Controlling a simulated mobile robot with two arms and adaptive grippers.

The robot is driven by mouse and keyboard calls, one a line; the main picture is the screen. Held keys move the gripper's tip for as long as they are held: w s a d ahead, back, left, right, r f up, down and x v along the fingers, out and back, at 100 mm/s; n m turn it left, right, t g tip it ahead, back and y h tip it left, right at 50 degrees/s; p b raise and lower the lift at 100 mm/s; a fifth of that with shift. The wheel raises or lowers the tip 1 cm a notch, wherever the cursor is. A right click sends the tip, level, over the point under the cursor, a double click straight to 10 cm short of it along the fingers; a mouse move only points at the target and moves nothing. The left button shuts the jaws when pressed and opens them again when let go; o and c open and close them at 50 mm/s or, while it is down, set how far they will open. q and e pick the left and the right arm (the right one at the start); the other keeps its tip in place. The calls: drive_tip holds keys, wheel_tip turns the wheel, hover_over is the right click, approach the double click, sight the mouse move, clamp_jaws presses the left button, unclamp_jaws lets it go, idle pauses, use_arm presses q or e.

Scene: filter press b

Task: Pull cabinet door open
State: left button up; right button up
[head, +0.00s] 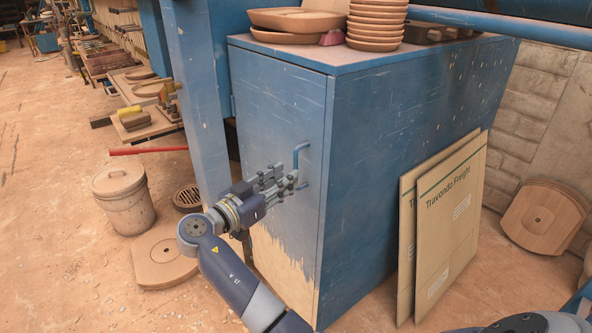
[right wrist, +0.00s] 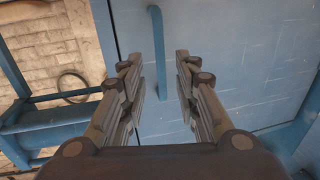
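The blue cabinet (head: 400,130) has a scratched front door (head: 270,110) that looks closed, with bare wood at its lower part. A blue bar handle (head: 298,158) stands out near the door's right edge. My right gripper (head: 290,180) is at the handle, partly covering its lower part. In the right wrist view the gripper (right wrist: 170,58) is open, and the handle (right wrist: 156,45) runs down into the gap between the fingers, nearer the left finger. No grip on it shows. I cannot tell whether a finger touches it. My left gripper is not in view.
Stacked clay-coloured plates (head: 375,25) stand on the cabinet top. Cardboard sheets (head: 450,215) lean on its right side. Floor at far left is mostly clear.

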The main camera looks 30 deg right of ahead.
drive_tip(key=x, duration=0.5)
drive_tip(key=shift+d, duration=0.2)
clamp_jaws()
